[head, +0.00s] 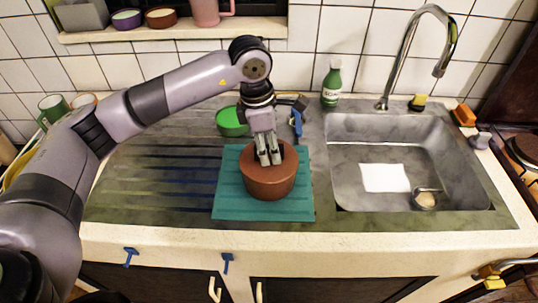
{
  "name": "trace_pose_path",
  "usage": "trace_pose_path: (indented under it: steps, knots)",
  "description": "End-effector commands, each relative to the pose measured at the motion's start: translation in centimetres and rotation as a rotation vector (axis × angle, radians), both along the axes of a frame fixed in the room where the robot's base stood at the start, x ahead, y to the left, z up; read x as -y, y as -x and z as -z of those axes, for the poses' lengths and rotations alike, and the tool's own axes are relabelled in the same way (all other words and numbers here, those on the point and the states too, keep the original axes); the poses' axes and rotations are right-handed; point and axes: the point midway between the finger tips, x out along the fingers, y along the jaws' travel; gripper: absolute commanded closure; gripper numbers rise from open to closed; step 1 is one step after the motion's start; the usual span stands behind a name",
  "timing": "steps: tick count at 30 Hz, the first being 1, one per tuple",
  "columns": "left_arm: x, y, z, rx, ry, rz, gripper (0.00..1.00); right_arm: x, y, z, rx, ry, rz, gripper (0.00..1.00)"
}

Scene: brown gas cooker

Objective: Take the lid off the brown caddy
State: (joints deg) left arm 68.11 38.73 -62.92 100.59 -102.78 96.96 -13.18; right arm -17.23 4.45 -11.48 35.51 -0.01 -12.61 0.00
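The brown caddy (268,188) stands upright on a teal board (232,205) on the draining side of the worktop. It is round, with a flat brown lid (250,166) on top. My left gripper (268,160) points down from above, its fingertips at the middle of the lid. The two fingers are close together; they hide any knob between them, so I cannot tell whether they grip it. My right gripper is not in view.
A green bowl (232,121) and a blue item (296,122) lie behind the caddy. A green bottle (331,83) stands at the wall. The metal sink (350,140) with its tall tap (408,45) is on the right. The ribbed drainer (160,175) left of the board is clear.

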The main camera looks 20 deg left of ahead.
Motion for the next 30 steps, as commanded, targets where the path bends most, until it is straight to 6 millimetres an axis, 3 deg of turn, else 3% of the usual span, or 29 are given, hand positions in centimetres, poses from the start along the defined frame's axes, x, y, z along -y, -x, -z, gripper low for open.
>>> trace_pose_path:
  steps: [17, 30]
  knots:
    - [-0.01, -0.01, -0.06, 0.0, 0.0, 0.0, 1.0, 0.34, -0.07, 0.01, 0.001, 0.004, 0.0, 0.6]
    - [-0.01, -0.05, -0.39, 0.001, 0.001, 0.0, 1.0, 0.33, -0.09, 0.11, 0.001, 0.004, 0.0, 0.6]
